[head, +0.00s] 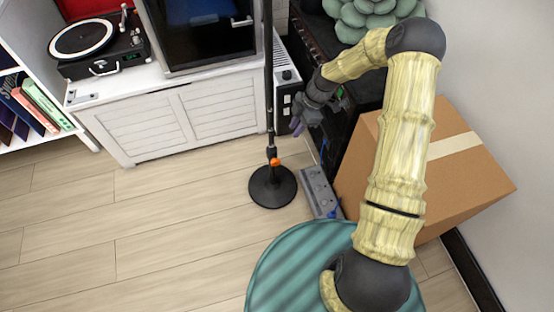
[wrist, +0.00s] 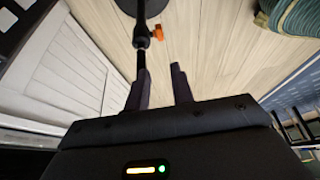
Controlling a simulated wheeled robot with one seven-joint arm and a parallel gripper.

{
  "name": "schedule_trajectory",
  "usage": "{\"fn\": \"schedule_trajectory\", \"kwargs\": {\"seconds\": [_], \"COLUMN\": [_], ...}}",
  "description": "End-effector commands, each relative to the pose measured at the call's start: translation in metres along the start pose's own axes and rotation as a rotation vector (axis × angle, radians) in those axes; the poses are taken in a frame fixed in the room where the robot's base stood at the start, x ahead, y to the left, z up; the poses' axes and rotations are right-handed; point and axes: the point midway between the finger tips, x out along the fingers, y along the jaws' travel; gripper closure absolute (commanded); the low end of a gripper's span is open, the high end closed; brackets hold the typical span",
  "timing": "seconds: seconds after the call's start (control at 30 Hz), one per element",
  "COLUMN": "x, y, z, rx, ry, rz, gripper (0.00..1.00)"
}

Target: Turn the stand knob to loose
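A black stand with a thin upright pole and a round base (head: 272,187) is on the floor in the middle of the head view. Its orange knob (head: 275,162) sits low on the pole, just above the base. The knob also shows in the wrist view (wrist: 158,32), to the right of the pole. My gripper (head: 298,126) is to the right of the pole and higher than the knob. In the wrist view its two fingers (wrist: 160,80) are apart with nothing between them, and the knob is beyond their tips. The knob's marking cannot be read.
A grey pedal-like box (head: 319,192) lies right of the base. A cardboard box (head: 455,155) and a green round pouf (head: 290,275) are near my arm. A white cabinet (head: 180,118) with a turntable (head: 95,45) is behind left. The wood floor at left is clear.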

Motion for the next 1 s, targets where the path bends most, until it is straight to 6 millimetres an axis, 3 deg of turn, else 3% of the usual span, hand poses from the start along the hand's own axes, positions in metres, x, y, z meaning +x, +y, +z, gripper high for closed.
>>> {"fn": "schedule_trajectory", "kwargs": {"seconds": [0.17, 0.37, 1.0], "x": [0.002, 0.021, 0.133], "y": [0.0, -0.001, -0.001], "z": [0.0, 0.0, 0.0], "rx": [0.001, 0.001, 0.002], "ry": [0.0, 0.001, 0.0], "rz": [-0.001, -0.003, -0.003], "gripper": [0.76, 0.76, 0.76]}}
